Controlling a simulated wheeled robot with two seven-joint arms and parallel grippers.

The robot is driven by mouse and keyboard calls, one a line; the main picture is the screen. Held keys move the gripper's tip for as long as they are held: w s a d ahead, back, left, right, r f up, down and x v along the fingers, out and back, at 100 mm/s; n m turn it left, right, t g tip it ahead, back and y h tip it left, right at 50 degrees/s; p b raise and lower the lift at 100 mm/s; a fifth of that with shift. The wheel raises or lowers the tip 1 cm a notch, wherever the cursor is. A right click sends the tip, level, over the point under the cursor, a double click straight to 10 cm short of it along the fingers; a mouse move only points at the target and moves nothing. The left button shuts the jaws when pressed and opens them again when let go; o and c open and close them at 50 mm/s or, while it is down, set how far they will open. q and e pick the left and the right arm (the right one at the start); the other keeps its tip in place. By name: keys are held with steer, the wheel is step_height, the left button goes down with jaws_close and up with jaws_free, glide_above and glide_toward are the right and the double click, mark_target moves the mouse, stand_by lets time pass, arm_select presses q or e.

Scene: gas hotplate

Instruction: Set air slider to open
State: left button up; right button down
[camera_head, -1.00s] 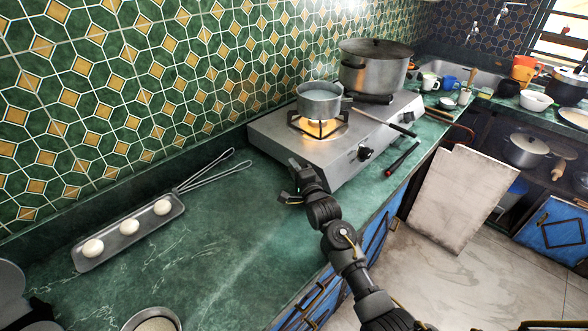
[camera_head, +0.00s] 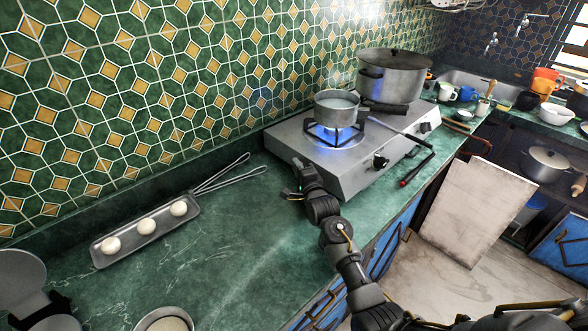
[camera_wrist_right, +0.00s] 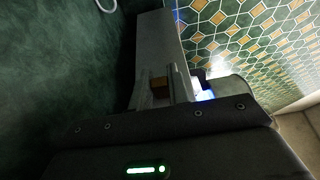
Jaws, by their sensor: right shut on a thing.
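The silver gas hotplate (camera_head: 325,160) stands on the green counter against the tiled wall. A blue flame (camera_head: 335,135) burns under the pot on its near burner. My right gripper (camera_head: 297,172) is at the left end of the hotplate. In the right wrist view its fingers (camera_wrist_right: 164,88) are shut on a small brown piece, which appears to be the air slider (camera_wrist_right: 160,87). Most of the slider is hidden by the fingers, so its exact position cannot be read. In the head view the gripper hides it. My left gripper is not in view.
A steel pot (camera_head: 337,107) sits on the near burner, a large lidded pot (camera_head: 392,75) on the far one. Knobs (camera_head: 380,162) line the front. A red-and-black tool (camera_head: 417,168) lies in front.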

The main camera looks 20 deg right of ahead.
steer(key=c, duration=1.3)
jaws_free()
steer(key=shift+w, duration=0.15)
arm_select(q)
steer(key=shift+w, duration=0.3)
arm_select(e)
steer(key=shift+s+f, duration=0.1)
steer(key=shift+s, duration=0.45)
steer(key=s+b, duration=0.1)
steer(key=s, duration=0.8)
steer(key=shift+s+d, duration=0.1)
steer(key=shift+s, duration=0.3)
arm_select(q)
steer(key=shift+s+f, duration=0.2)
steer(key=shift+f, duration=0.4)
